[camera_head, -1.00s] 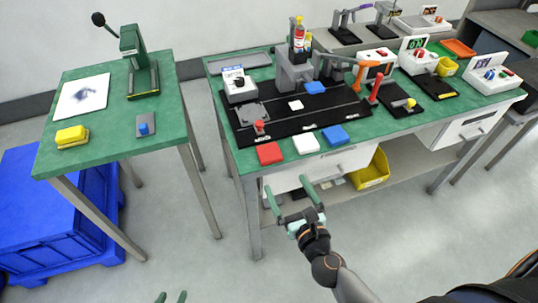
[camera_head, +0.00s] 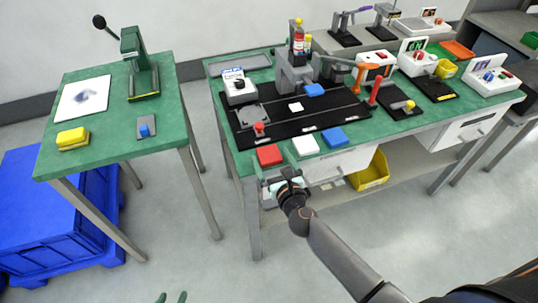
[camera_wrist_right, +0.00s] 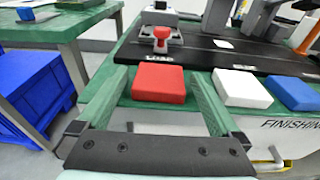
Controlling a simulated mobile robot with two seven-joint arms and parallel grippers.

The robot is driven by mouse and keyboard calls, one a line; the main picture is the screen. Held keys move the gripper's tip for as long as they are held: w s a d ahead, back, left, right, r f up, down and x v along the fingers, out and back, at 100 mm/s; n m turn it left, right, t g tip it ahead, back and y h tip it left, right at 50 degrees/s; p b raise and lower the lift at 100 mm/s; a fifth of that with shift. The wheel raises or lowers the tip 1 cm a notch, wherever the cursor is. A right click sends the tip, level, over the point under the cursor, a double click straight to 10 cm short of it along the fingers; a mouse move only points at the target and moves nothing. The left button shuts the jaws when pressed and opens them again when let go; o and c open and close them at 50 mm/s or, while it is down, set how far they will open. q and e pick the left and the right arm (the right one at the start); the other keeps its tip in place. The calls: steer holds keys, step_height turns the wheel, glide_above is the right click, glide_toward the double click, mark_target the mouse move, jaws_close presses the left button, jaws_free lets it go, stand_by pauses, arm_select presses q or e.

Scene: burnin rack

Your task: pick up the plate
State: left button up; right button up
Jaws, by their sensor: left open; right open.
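Flat pieces lie on the green workbench; I cannot tell which one is the plate. A small white square plate (camera_head: 296,107) lies on the black mat and shows in the right wrist view (camera_wrist_right: 223,44). Along the front edge sit a red block (camera_head: 269,155), a white block (camera_head: 306,145) and a blue block (camera_head: 334,136). My right gripper (camera_head: 284,178) is open and empty, just in front of the bench edge below the red block. In the right wrist view its fingers frame the red block (camera_wrist_right: 159,83). My left gripper (camera_head: 172,297) is open at the bottom edge, mostly out of view.
Several devices stand further right on the bench (camera_head: 440,108). A left table (camera_head: 105,135) holds a green press (camera_head: 143,65) and a yellow block (camera_head: 72,138). A yellow bin (camera_head: 371,172) sits below.

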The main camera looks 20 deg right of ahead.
steer(key=shift+w+f, duration=0.1)
steer(key=shift+w, duration=0.25)
steer(key=c, duration=1.2)
steer(key=shift+c, duration=0.2)
